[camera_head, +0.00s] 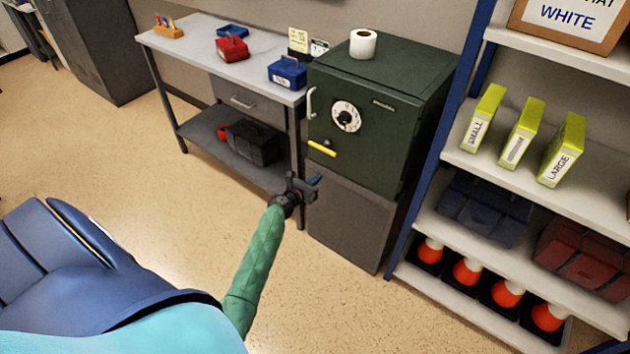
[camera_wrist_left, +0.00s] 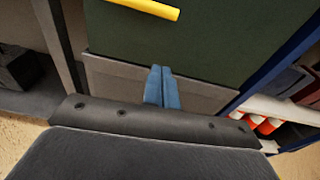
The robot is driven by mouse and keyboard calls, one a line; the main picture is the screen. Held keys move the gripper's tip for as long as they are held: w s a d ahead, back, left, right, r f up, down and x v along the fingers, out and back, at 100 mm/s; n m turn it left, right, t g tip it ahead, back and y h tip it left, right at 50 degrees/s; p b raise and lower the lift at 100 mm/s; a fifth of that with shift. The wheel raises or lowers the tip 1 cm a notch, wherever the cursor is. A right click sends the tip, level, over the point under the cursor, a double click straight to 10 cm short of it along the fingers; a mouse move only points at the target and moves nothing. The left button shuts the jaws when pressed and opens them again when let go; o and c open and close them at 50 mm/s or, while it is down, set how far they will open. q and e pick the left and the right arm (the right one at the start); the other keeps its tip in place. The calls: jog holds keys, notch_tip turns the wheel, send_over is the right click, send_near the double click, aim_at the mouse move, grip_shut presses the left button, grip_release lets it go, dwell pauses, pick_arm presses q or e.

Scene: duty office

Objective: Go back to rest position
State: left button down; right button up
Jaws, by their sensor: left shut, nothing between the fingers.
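My left gripper (camera_head: 308,184) is at the end of my green-sleeved arm in the head view, in front of the safe and its grey base. In the left wrist view its blue fingers (camera_wrist_left: 162,88) are together, with nothing between them. The dark green safe (camera_head: 370,120) is closed, with a white dial, a metal handle and a yellow bar low on its door. The yellow bar (camera_wrist_left: 150,8) also shows at the top of the left wrist view. My right gripper is in neither view.
A workbench (camera_head: 200,48) with red and blue boxes stands left of the safe. A shelf unit (camera_head: 500,185) with yellow boxes, bags and orange cones stands at the right. A paper roll (camera_head: 363,44) sits on the safe. The floor (camera_head: 180,210) in front is clear.

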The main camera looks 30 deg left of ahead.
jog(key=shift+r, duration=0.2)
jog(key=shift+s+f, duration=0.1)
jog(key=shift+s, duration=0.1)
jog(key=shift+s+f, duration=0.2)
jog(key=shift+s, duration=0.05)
